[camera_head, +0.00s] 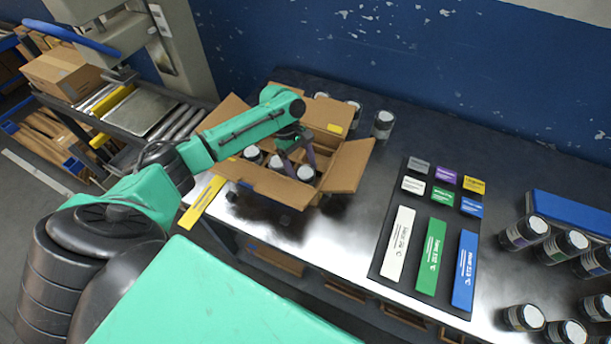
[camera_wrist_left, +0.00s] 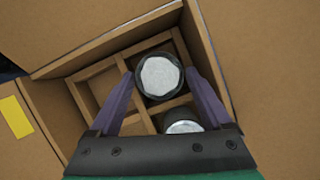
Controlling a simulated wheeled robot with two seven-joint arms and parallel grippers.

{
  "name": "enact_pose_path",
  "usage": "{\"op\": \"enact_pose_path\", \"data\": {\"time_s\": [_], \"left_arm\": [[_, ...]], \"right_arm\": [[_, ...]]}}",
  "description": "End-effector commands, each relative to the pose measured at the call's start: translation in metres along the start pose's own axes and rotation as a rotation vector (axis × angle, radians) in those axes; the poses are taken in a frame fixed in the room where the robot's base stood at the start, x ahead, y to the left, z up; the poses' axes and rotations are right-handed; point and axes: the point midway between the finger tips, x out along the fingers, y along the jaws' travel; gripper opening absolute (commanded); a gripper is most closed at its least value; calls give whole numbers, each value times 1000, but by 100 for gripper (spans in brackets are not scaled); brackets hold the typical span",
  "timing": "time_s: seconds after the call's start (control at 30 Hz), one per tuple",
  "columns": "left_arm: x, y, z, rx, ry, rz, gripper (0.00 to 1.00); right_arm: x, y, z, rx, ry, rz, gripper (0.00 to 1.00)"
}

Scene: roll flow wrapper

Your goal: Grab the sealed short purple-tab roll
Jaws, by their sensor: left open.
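My left gripper (camera_head: 296,160) reaches down into an open cardboard box (camera_head: 352,165) on the table. In the left wrist view, the open purple fingers of the left gripper (camera_wrist_left: 160,76) stand on either side of a dark roll with a white top (camera_wrist_left: 158,80). The roll stands upright in a divided compartment. A second white-topped roll (camera_wrist_left: 184,127) is partly hidden near the gripper's palm. In the head view, white-topped rolls (camera_head: 252,153) (camera_head: 306,173) show inside the box. I cannot see a purple tab or a seal on any of them. My right gripper is out of view.
Several rolls stand behind the box (camera_head: 383,124) and at the right (camera_head: 526,232), near a blue block (camera_head: 572,222). A dark board (camera_head: 409,187) holds coloured labels, one purple (camera_head: 446,175). A roller conveyor (camera_head: 180,122) is at left. Box flaps surround my gripper.

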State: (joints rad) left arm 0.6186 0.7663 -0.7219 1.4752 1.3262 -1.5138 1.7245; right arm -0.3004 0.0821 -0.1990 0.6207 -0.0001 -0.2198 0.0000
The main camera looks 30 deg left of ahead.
Motion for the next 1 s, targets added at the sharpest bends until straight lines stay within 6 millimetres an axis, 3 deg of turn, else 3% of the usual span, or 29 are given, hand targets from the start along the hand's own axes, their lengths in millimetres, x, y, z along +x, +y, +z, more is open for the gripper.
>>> {"op": "enact_pose_path", "data": {"time_s": [0.13, 0.33, 0.57, 0.73, 0.87, 1.0], "left_arm": [[0, 0, 0, 0, 0, 0, 79], [0, 0, 0, 0, 0, 0, 3], [-2, 0, 0, 0, 0, 1, 3], [-13, 1, 5, 1, -1, 2, 3], [-38, 2, 15, 3, 1, 6, 3], [-78, 2, 31, 4, 1, 7, 3]], "right_arm": [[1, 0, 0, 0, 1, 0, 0], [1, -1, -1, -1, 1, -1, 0], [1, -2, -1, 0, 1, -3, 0], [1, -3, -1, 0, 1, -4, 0], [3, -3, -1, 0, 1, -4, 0], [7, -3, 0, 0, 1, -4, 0]]}}
